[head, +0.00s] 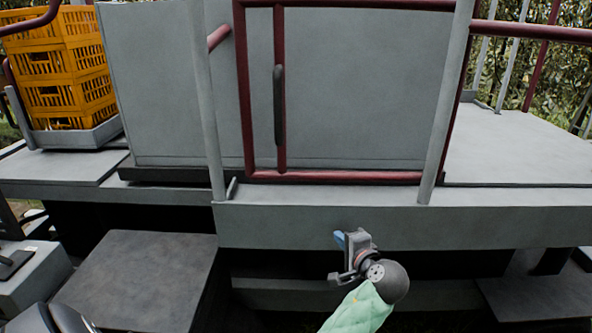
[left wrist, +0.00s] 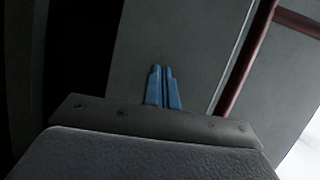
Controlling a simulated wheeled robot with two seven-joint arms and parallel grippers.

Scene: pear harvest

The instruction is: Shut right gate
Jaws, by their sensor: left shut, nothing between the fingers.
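A dark red tubular gate frame (head: 335,177) stands upright on the grey platform between two light grey posts. A dark upright handle (head: 279,105) sits on its inner red bar. Whether the gate is latched cannot be told. My left gripper (head: 340,240) is below and to the right of the handle, in front of the platform's front edge, apart from the gate. Its blue fingers (left wrist: 162,88) are together and empty in the left wrist view, where a dark red bar (left wrist: 245,60) runs at the right. My right gripper is not in view.
Light grey posts (head: 208,100) and (head: 447,100) flank the gate. A large grey panel stands behind it. Yellow crates (head: 65,70) are stacked at the left. The grey platform edge (head: 290,227) lies below the gate, with a dark step (head: 140,275) lower left.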

